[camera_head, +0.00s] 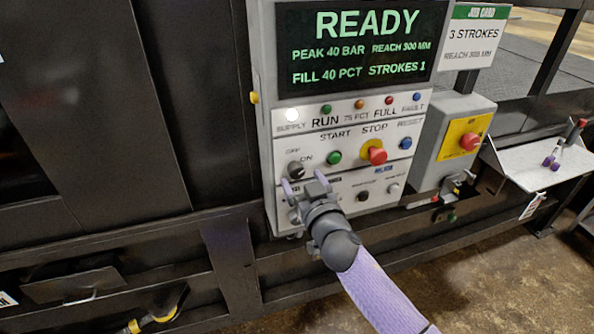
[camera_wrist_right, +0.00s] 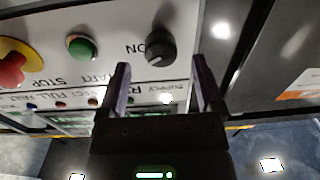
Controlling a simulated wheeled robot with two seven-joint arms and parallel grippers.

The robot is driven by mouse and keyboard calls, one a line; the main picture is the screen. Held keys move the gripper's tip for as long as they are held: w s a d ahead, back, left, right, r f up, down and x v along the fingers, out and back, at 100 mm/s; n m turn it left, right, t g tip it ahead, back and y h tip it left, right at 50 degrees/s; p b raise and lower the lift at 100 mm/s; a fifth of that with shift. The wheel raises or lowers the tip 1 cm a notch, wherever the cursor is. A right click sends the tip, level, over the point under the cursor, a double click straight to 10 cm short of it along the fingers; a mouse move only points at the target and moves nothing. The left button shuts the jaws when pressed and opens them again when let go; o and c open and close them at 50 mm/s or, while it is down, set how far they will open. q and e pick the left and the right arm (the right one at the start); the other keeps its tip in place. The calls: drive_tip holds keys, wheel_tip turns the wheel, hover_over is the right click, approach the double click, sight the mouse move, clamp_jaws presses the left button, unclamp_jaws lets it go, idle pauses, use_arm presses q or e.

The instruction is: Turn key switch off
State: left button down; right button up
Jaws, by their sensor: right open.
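The key switch (camera_head: 296,169) is a round dark knob on the pale control panel (camera_head: 345,120), under the OFF and ON labels. In the right wrist view the key switch (camera_wrist_right: 160,47) lies ahead, between the lines of the two fingers, with a small light mark on its face. Which label it points to is not clear. My right gripper (camera_head: 303,183) is just below the knob in the head view. In the wrist view the right gripper (camera_wrist_right: 160,62) is open, with nothing between its fingers. I see no contact with the knob. My left gripper is not in view.
A green start button (camera_head: 334,158) and a red stop button (camera_head: 377,154) sit right of the knob. The display (camera_head: 360,47) reads READY. A grey box with a red button (camera_head: 470,142) stands to the right, beside a shelf (camera_head: 525,170).

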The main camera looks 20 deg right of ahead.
drive_tip(key=shift+w+a, duration=0.1)
drive_tip(key=shift+w, duration=1.15)
clamp_jaws()
